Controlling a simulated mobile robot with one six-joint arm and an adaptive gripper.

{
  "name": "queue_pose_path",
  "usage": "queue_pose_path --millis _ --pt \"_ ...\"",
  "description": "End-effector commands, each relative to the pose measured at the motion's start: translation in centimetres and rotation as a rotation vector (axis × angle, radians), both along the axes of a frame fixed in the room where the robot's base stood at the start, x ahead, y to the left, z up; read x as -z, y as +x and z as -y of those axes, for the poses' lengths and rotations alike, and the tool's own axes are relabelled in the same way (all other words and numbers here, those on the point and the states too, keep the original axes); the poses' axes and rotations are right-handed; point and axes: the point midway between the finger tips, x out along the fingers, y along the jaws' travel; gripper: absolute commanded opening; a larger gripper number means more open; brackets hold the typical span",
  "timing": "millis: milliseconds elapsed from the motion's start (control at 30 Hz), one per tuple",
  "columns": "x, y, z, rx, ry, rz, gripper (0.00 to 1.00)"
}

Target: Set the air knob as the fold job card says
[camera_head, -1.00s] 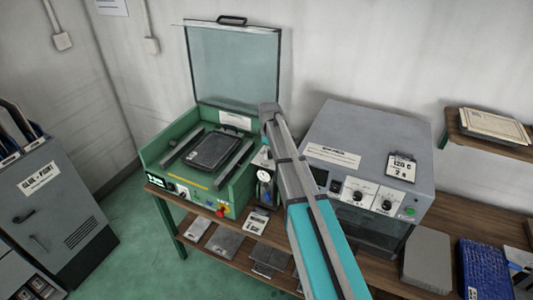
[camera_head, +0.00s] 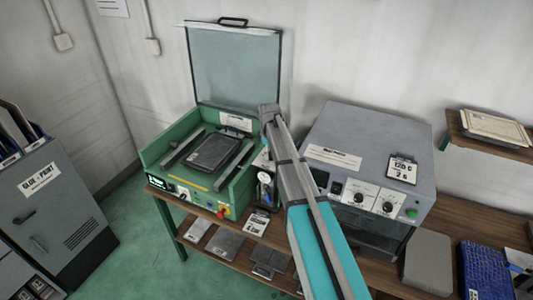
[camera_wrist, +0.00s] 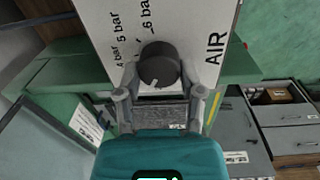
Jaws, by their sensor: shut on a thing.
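In the wrist view the air knob (camera_wrist: 159,62) is a round black knob with a short white mark on its edge towards my gripper. It sits on a white panel (camera_wrist: 205,25) lettered AIR, with 4 bar, 5 bar and 6 bar beside it. I cannot tell which value the mark meets. My gripper (camera_wrist: 160,80) has a finger on each side of the knob and is shut on it. I cannot make out which paper is the fold job card; a small card (camera_head: 257,222) below is unreadable.
A green machine (camera_head: 150,158) with a raised clear lid (camera_head: 232,65) stands left of my arm. A grey box machine (camera_head: 340,125) with two knobs and a card (camera_head: 402,168) stands close on the right. A grey cabinet (camera_head: 60,215) is at far left.

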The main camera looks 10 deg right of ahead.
Motion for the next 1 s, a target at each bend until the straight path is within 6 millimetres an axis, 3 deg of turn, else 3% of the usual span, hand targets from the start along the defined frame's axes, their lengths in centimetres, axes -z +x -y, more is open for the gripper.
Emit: queue_pose_path --millis 967,1000 --pt "0.02 -0.35 0.73 0.006 -0.012 -0.006 0.02" --pt "0.02 -0.34 0.74 0.006 -0.012 -0.006 0.54"
